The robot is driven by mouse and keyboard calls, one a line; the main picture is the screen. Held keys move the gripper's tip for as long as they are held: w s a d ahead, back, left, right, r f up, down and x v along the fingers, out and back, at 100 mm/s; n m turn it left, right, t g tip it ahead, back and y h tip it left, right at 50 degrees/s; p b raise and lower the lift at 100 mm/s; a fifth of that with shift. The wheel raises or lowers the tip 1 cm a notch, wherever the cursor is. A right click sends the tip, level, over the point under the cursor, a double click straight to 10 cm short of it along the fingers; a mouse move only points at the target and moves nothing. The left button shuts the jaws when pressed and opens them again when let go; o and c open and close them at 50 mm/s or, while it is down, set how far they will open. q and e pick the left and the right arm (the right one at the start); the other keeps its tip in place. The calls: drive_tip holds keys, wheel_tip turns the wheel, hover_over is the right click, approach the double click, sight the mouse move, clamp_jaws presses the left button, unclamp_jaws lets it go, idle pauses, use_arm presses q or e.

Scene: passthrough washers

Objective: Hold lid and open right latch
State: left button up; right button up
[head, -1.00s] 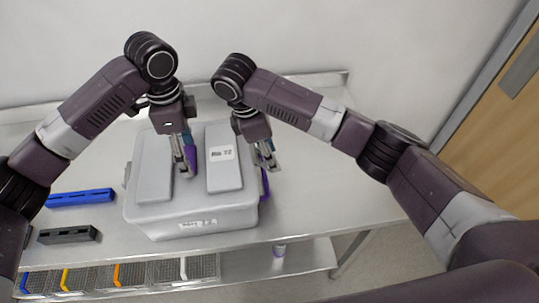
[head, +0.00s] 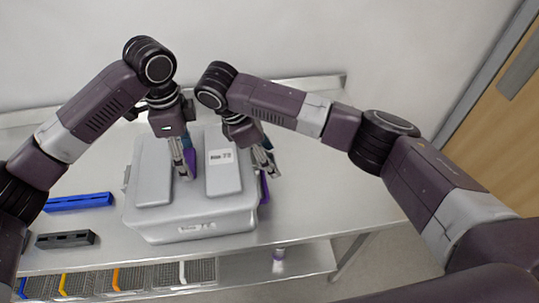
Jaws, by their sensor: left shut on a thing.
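A grey lidded container (head: 190,228) stands on the metal table. Its lid (head: 154,170) has two raised panels, and the right one carries a white label. My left gripper (head: 187,170) points down between the panels and is shut on the purple lid handle (head: 192,160), which its fingers partly hide. The purple right latch (head: 264,189) shows at the container's right side. My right gripper (head: 267,167) is just above and beside that latch, its fingers apart, with nothing seen between them. Whether it touches the latch I cannot tell.
A blue bar (head: 79,202) and a dark bar (head: 66,240) lie on the table left of the container. The table (head: 325,185) is clear on the right.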

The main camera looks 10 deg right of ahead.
drive_tip(key=shift+r, duration=0.1)
drive_tip(key=v, duration=0.7)
drive_tip(key=shift+a+r, duration=0.1)
drive_tip(key=shift+c, duration=0.4)
